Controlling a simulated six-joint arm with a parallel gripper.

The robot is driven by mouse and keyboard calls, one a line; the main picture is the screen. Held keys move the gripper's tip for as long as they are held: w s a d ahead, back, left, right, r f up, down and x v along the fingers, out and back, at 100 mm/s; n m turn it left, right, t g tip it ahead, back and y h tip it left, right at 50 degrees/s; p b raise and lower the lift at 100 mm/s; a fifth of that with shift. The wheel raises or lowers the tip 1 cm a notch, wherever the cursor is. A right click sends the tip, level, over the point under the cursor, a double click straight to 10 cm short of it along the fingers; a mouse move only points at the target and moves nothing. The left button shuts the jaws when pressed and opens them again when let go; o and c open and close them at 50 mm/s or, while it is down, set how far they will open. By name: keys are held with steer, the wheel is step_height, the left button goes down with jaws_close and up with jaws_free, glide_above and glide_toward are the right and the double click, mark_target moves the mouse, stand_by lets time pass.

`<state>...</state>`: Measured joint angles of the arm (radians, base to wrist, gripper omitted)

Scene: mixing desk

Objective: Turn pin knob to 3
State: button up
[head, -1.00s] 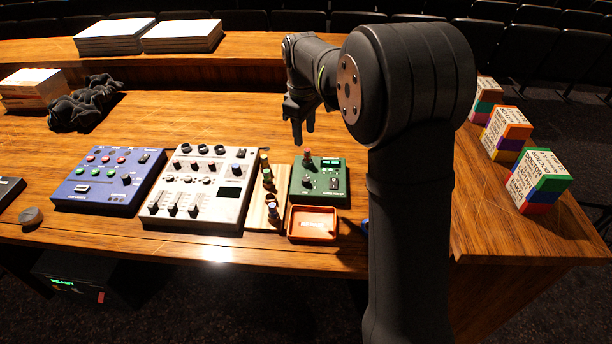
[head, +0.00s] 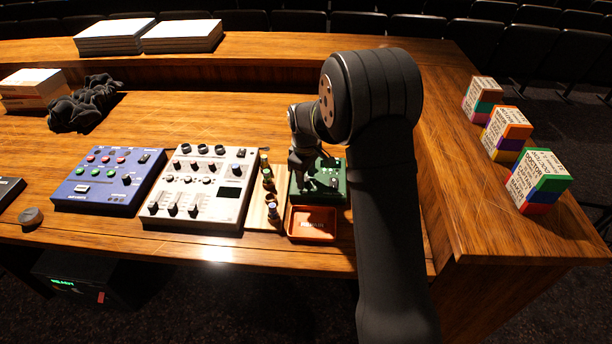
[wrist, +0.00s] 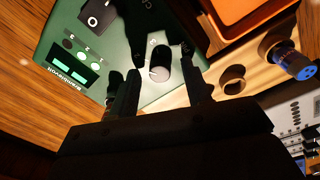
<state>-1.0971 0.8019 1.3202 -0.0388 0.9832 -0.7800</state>
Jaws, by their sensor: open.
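The green box (head: 341,166) sits on the desk and is partly covered by my gripper in the head view. It also shows in the wrist view (wrist: 65,45), with a rocker switch (wrist: 98,14) and lit green windows (wrist: 75,68). A dark knob with a pale face (wrist: 160,68) stands on the box between my open fingers. I cannot read its setting or tell whether the fingers touch it. My gripper (head: 308,182) points down over the box; in the wrist view its fingers (wrist: 163,80) are on either side of the knob.
A wooden strip (head: 258,212) with several knobs stands left of the green box. An orange tray (head: 312,234) lies in front. A white mixer (head: 228,207) and blue panel (head: 92,197) are further left. Lettered blocks (head: 540,178) stand at right.

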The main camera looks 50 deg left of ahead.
steer(key=shift+f, duration=0.1)
jaws_close()
steer(key=shift+m, duration=0.4)
steer(key=m, duration=0.5)
steer(key=shift+m, duration=0.4)
steer(key=m, duration=0.5)
steer(key=shift+h, duration=0.3)
steer(key=shift+m, duration=0.3)
